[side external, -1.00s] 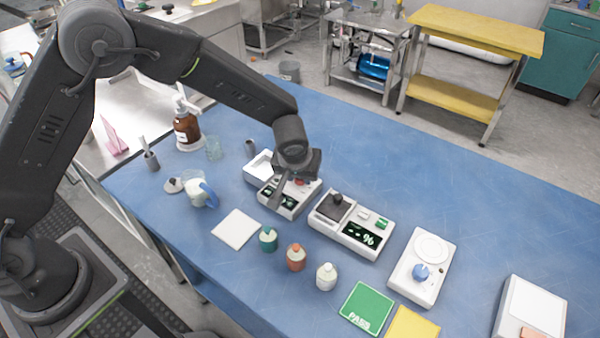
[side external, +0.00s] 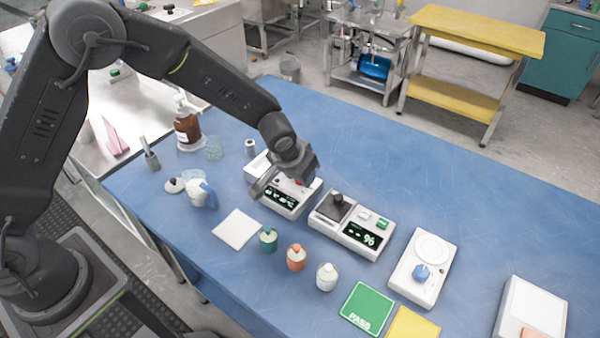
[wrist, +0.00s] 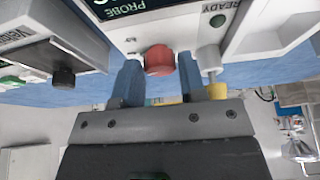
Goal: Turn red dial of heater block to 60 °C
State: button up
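The heater block (side external: 284,203) is a white box with a dark display of green characters, too small to read. Its red dial (side external: 300,182) shows beside my gripper in the side view. In the wrist view the red dial (wrist: 159,60) sits between the two fingertips of my gripper (wrist: 160,78), near the "PROBE" label. The fingers stand apart, one on each side of the dial, with narrow gaps visible. Whether either finger touches it is hard to tell. In the side view my gripper (side external: 278,180) is tilted low over the block and hides part of it.
A white device with a "%" display (side external: 352,225) stands close to the right. A white tile (side external: 237,229) and a blue-handled jug (side external: 201,194) are at left. The table behind is clear.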

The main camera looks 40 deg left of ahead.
jog(key=o, duration=0.3)
jog(key=v, duration=1.4)
jog(key=shift+w, duration=0.1)
